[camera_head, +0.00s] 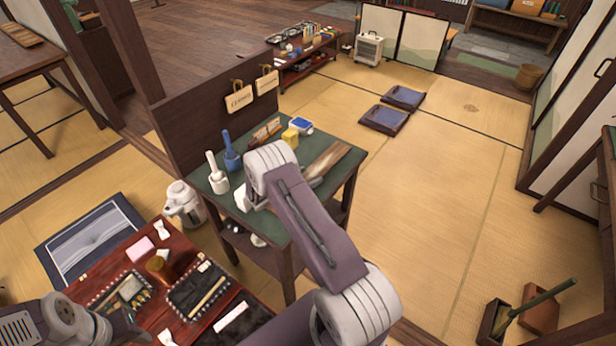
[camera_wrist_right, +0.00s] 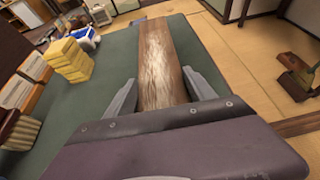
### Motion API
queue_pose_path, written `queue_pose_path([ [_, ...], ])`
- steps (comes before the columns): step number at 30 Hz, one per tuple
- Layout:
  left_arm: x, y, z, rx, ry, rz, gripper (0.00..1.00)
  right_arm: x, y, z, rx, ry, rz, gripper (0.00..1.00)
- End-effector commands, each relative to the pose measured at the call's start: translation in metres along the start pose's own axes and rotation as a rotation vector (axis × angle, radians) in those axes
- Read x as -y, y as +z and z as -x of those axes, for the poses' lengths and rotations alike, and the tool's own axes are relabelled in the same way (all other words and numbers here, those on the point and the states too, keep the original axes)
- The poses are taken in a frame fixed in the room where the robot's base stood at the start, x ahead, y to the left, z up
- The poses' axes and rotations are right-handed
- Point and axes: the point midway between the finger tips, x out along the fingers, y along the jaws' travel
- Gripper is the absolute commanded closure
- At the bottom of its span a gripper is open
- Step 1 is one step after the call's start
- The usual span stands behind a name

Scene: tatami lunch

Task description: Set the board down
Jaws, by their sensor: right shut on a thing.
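The board (camera_head: 327,160) is a long brown wooden plank with a pale, streaked middle. It is at the right side of the green-topped table (camera_head: 330,138) in the head view. In the right wrist view the board (camera_wrist_right: 163,55) points away from me between the two grey fingers of my right gripper (camera_wrist_right: 160,95), which is shut on its near end. I cannot tell whether its underside touches the tabletop. In the head view my right arm hides the near end. My left arm is at the lower left; its fingertips cannot be made out.
A yellow block stack (camera_wrist_right: 70,60) and a blue-and-white item (camera_head: 300,125) are left of the board. A blue holder (camera_head: 231,155) and a white one (camera_head: 217,180) stand at the table's left. A dark panel (camera_head: 215,115) borders the back. Open tatami (camera_head: 430,190) lies to the right.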

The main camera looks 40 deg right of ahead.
Motion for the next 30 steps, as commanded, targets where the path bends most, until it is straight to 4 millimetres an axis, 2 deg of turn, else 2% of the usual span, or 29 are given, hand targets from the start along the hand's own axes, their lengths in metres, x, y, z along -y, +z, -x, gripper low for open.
queue_pose_path([
  [1,0.0,0.0,-0.003,0.0,0.0,0.0,0.64,0.0,-0.002,-0.001,0.0,0.0,0.0,0.34],
  [3,0.0,0.0,-0.001,0.0,0.0,0.0,0.64,0.0,-0.001,-0.001,0.0,0.0,0.0,0.15],
  [12,0.0,0.0,0.0,0.0,0.0,0.0,0.64,0.0,0.0,0.0,0.0,0.0,0.0,0.14],
  [15,0.0,-0.001,0.004,0.0,0.0,0.0,0.64,-0.001,0.004,0.006,0.0,0.002,0.001,0.14],
  [17,0.0,0.0,0.003,0.0,0.0,0.0,0.64,-0.002,0.003,0.017,0.0,0.005,0.001,0.14],
  [24,0.0,0.0,0.004,0.0,0.0,0.0,0.64,-0.002,0.003,0.08,0.0,0.005,0.001,0.14],
  [30,0.0,-0.001,0.005,0.0,0.0,0.0,0.64,-0.001,0.002,0.114,0.0,0.002,0.0,0.14],
])
